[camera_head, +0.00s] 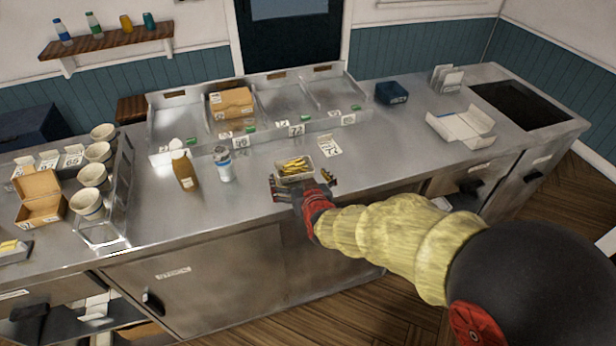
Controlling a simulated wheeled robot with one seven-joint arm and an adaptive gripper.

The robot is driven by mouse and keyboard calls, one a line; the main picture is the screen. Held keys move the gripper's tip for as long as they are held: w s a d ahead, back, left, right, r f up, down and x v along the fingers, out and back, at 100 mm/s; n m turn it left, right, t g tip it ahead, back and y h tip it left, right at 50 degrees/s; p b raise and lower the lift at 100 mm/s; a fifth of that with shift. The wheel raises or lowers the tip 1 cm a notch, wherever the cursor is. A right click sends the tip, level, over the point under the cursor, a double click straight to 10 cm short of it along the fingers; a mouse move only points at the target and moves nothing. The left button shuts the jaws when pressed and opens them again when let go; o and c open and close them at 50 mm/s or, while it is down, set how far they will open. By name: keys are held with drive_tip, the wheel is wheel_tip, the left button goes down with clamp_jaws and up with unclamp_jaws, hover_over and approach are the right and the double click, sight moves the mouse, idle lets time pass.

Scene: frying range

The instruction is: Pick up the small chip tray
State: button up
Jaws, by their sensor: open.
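The small chip tray (294,178) is a pale, shallow tray with yellow chips (294,164) in it. It sits on the steel counter near its front edge, in the middle of the head view. My gripper (302,184) is at the tray's near side, with a finger showing at the left and another at the right of the tray. The gripper is open. Whether the fingers touch the tray cannot be told from here, and the tray's near lower part is partly hidden by the gripper.
A brown bottle (184,170) and a white-and-blue shaker (223,165) stand left of the tray. A card (330,145) lies just behind it. A divided steel rack (283,88) holds a brown box (231,102). An open white box (461,130) lies right. The counter right of the tray is clear.

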sight(292, 163)
drive_tip(key=b+x, duration=0.2)
drive_tip(key=x, duration=0.5)
drive_tip(key=shift+d+f, duration=0.1)
drive_tip(key=shift+d, duration=0.05)
drive_tip(key=shift+w+b, duration=0.3)
drive_tip(key=shift+w, duration=0.05)
drive_tip(key=c, duration=0.3)
drive_tip(key=c, duration=0.8)
